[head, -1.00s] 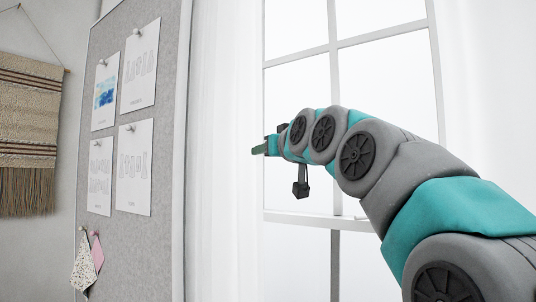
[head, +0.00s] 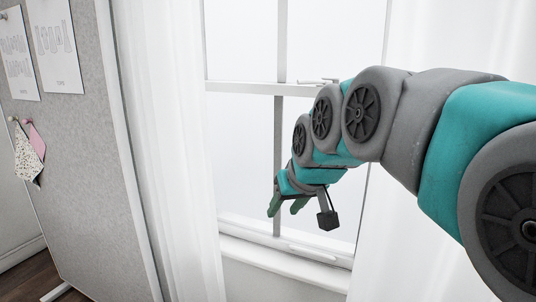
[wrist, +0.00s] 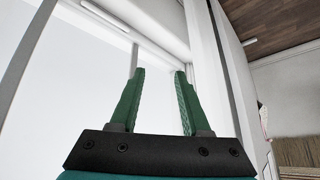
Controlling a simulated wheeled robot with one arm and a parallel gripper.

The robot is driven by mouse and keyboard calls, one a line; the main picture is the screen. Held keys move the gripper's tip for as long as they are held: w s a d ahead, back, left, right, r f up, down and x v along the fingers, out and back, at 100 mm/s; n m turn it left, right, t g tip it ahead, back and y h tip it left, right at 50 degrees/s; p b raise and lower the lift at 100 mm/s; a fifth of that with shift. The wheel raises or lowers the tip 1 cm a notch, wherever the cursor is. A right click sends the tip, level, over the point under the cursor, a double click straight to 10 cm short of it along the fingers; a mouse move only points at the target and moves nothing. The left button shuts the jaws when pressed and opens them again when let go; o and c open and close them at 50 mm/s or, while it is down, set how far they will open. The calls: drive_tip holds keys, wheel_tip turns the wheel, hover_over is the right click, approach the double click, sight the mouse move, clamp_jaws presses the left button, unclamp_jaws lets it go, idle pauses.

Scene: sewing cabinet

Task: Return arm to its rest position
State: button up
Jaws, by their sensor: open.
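My gripper (head: 283,208) hangs at the end of my grey and teal arm in the head view, in front of the window (head: 240,130). Its fingers point down and a little to the left. In the wrist view my gripper (wrist: 159,78) shows two green fingers standing apart with nothing between them. It is open and empty. A small black block on a thin stem hangs beside the wrist.
A grey pinboard (head: 85,130) with paper sheets (head: 55,40) and fabric swatches (head: 30,150) stands at the left. White curtains (head: 165,120) hang on both sides of the window. The window sill (head: 285,270) lies below my gripper.

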drive_tip(key=s+d+f+m+g+h, duration=0.1)
drive_tip(key=s+d+f+g, duration=0.1)
drive_tip(key=s+d+f, duration=0.2)
drive_tip(key=s+d+f+m+g, duration=0.1)
drive_tip(key=s+d+f+g, duration=0.2)
drive_tip(key=s+f, duration=0.7)
drive_tip(key=s+d+f+m+g+h, duration=0.1)
drive_tip(key=s+d+f+g, duration=0.2)
drive_tip(key=s+f, duration=0.4)
drive_tip(key=s+d, duration=0.1)
drive_tip(key=s, duration=0.8)
drive_tip(key=shift+d+f+h, duration=0.3)
